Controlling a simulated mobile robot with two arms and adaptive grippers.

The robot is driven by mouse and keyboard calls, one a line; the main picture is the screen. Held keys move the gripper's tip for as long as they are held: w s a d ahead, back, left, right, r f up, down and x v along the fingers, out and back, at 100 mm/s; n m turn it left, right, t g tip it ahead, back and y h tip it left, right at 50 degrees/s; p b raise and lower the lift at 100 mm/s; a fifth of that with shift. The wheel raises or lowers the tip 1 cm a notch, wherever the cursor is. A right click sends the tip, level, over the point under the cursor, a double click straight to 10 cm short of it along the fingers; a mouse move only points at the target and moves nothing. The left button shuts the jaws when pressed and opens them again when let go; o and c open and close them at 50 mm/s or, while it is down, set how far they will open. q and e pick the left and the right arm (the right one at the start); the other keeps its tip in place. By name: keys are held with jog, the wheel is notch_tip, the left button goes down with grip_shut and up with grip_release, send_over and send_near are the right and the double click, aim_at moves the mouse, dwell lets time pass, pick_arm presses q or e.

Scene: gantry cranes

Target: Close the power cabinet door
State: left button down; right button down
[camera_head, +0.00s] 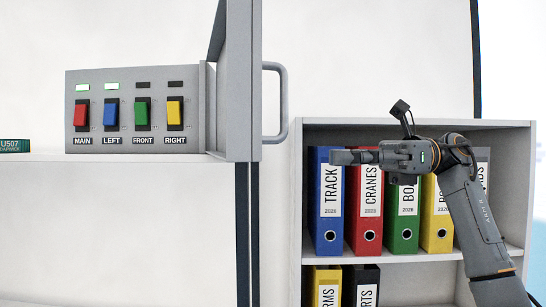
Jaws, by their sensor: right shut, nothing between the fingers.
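The grey power cabinet (140,140) stands on a white shelf at the left, with its switch panel exposed. Its door (243,90) stands open, swung out toward me at the cabinet's right side and seen nearly edge-on. A grey loop handle (282,100) sticks out from the door's right face. My right gripper (338,157) is shut and empty, pointing left in front of the binders. It is to the right of and a little below the handle, apart from it. My left gripper is not in view.
A bookcase (418,124) holds several binders, including a blue binder (328,230) and a red binder (365,232), behind my right gripper. The white shelf (120,157) carries a green item (14,146) at far left. Red, blue, green and yellow switches line the panel.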

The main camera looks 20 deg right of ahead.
jog(key=a+p, duration=0.2)
jog(key=a, duration=1)
jog(key=shift+s+p, duration=0.25)
jog(key=shift+p, duration=0.1)
jog(key=shift+a, duration=0.1)
